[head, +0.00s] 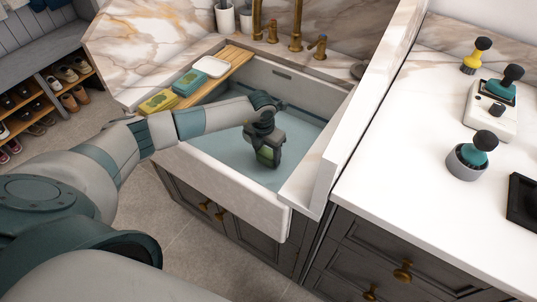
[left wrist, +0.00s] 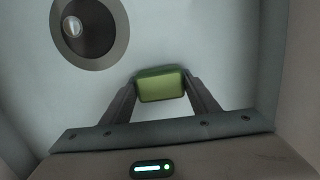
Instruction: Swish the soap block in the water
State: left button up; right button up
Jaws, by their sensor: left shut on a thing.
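My left gripper (head: 267,140) reaches down into the sink (head: 231,182), which holds blue-tinted water (head: 225,150). It is shut on a green soap block (head: 265,154). In the left wrist view the soap block (left wrist: 161,84) sits between the two fingertips of my left gripper (left wrist: 160,90), above the pale sink floor. Whether the block touches the water I cannot tell. My right gripper is in neither view.
A wooden board (head: 217,79) across the sink's left side bears a yellow-green block (head: 158,101), a teal block (head: 190,83) and a white dish (head: 211,66). Brass taps (head: 296,30) stand behind. A drain (left wrist: 90,27) shows in the left wrist view. Black-knobbed tools occupy the right counter (head: 400,140).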

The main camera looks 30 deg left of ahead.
pick_arm(q)
jog(key=d, duration=0.6)
jog(key=d+p, duration=0.1)
jog(key=d, duration=0.3)
jog(key=shift+s, duration=0.4)
jog(key=shift+a, duration=0.15)
jog(key=a, duration=0.3)
jog(key=a+b, duration=0.1)
jog(key=a, duration=0.5)
jog(key=shift+w+a, duration=0.4)
jog(key=shift+d, duration=0.3)
jog(key=d, duration=0.9)
jog(key=shift+s+d+p, duration=0.25)
jog(key=shift+s+p, duration=0.15)
